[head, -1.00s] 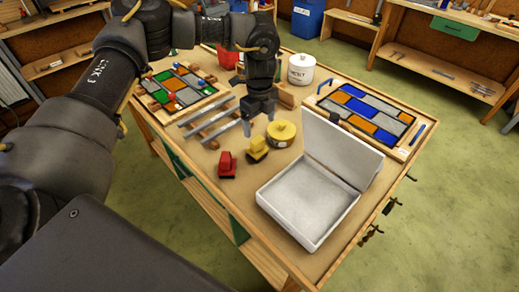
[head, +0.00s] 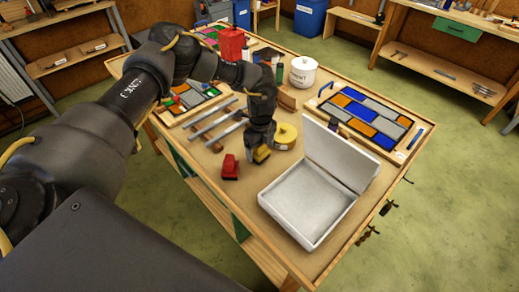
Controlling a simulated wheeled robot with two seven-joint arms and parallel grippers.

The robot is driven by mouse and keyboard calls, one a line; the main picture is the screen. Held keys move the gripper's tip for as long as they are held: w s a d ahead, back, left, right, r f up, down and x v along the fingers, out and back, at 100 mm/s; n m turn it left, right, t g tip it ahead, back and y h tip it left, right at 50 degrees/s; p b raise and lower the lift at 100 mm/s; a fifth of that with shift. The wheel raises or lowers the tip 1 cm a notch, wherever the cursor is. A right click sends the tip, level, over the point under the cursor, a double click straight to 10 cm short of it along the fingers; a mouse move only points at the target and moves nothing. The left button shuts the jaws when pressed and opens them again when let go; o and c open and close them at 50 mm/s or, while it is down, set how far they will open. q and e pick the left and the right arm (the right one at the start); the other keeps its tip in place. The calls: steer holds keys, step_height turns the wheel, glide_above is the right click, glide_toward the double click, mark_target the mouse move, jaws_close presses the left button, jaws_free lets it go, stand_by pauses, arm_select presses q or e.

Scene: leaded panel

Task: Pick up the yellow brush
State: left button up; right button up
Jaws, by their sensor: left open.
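The yellow brush (head: 261,155) stands on the workbench, between a red brush (head: 230,168) and a round yellow roll (head: 286,137). My left gripper (head: 260,148) is directly above the yellow brush and hides its upper part. The gripper is open; its fingers are small and dark here, and I cannot tell whether they touch the brush. My right gripper is not in view.
An open white box (head: 310,203) with a raised lid is right of the brush. Metal bars (head: 212,124) on wooden strips lie behind left. A leaded panel (head: 368,115) and a white pot (head: 303,72) stand further back.

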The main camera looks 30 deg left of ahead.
arm_select(q)
steer(key=c, duration=1.2)
steer(key=shift+o, duration=0.2)
steer(key=shift+r, duration=0.1)
steer(key=shift+r+b, duration=0.6)
steer(key=shift+b, duration=0.1)
steer(key=shift+r+b, duration=0.55)
steer(key=shift+r, duration=0.1)
steer(key=s+d+r+b, duration=0.3)
steer(key=s+r+b, duration=0.1)
steer(key=s+r, duration=0.6)
steer(key=s, duration=0.3)
steer(key=shift+s+r, duration=0.2)
steer(key=shift+s, duration=0.15)
